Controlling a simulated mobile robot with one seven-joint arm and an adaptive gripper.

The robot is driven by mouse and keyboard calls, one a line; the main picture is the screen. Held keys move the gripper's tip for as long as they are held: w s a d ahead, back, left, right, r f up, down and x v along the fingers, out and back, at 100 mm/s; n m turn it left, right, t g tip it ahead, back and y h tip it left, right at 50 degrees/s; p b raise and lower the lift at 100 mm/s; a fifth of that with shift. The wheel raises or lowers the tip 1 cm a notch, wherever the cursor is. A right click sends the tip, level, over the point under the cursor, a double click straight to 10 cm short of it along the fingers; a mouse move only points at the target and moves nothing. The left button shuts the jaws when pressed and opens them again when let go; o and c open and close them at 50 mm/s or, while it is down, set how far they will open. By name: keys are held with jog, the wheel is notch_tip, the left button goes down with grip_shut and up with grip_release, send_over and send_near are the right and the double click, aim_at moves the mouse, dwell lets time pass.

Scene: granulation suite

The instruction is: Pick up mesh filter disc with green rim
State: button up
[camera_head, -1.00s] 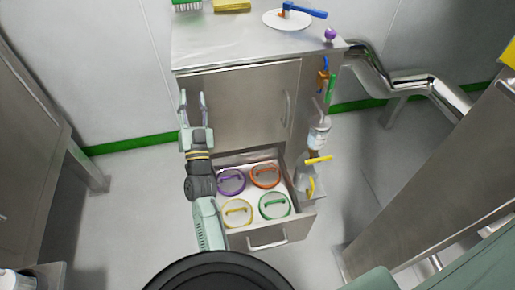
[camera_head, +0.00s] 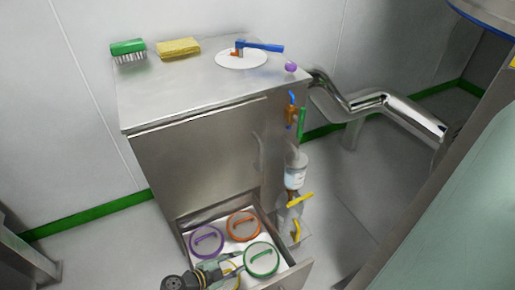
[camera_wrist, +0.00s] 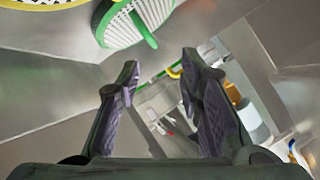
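The mesh filter disc with green rim (camera_head: 262,259) lies in the open drawer at its front right, with a green handle across it. In the wrist view the green-rimmed disc (camera_wrist: 128,22) is at the top, beyond and above the fingertips. My gripper (camera_head: 236,267) is just left of this disc in the head view, low over the drawer. In the wrist view my gripper (camera_wrist: 158,72) is open, with nothing between its fingers. Whether a finger touches the rim cannot be told.
A purple-rimmed disc (camera_head: 206,241) and an orange-rimmed disc (camera_head: 243,226) share the drawer (camera_head: 296,272). A yellow rim (camera_wrist: 45,3) shows in the wrist view. The steel cabinet (camera_head: 205,150) rises behind. A bottle (camera_head: 296,172) and tools hang at its right side.

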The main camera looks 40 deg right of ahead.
aim_at(258, 255)
jog(key=shift+s+f+g, duration=0.15)
jog(key=shift+f+g, duration=0.25)
jog(key=shift+d+f+m, duration=0.2)
jog(key=shift+m, duration=0.1)
jog(key=b+x, duration=0.1)
jog(key=x, duration=0.9)
jog(key=shift+f, duration=0.1)
jog(key=shift+c, duration=0.3)
grip_shut()
